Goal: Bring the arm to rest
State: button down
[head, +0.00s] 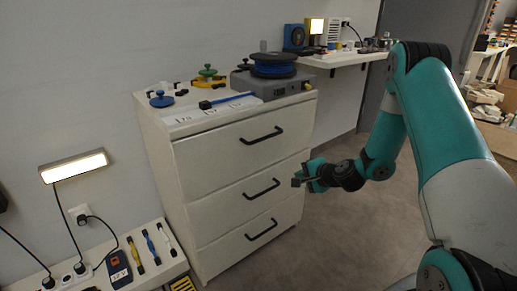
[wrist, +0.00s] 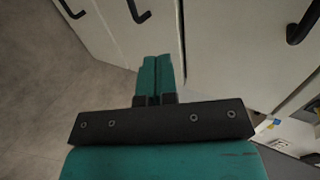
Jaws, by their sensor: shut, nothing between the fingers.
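My arm (head: 440,130) reaches in from the right in the head view, bent down at its elbow. My gripper (head: 297,181) is beside the front of the white drawer cabinet (head: 225,155), near the middle drawer's black handle (head: 262,189). I cannot tell its exact distance from the drawer front. In the wrist view my gripper (wrist: 157,75) has its teal fingers together with nothing between them. The cabinet's drawers look closed.
On the cabinet stand a grey device (head: 275,85) with a blue spool (head: 273,65), and small parts. A low shelf (head: 150,268) with tools is at lower left. A wall shelf (head: 345,60) is behind. Grey floor (head: 345,235) is clear right of the cabinet.

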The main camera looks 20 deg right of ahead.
jog(key=s+a+r+n+g+y, duration=0.2)
jog(key=s+a+r+n+g, duration=0.15)
jog(key=a+r+n, duration=0.5)
jog(key=s+a+r+n+g+y, duration=0.2)
jog(key=s+a+r+n+y, duration=0.3)
jog(key=a, duration=0.7)
jog(key=s+a+r+n+g+h, duration=0.3)
jog(key=s+r+n, duration=0.15)
jog(key=s, duration=0.75)
jog(key=s+a+r+n+g+h, duration=0.25)
jog(key=s+r+n, duration=0.2)
jog(key=s, duration=0.65)
notch_tip(320, 180, up, 33)
jog(key=p, duration=3.2)
jog(key=shift+s+g+p, duration=0.2)
jog(key=shift+g+p, duration=0.1)
jog(key=shift+p, duration=0.05)
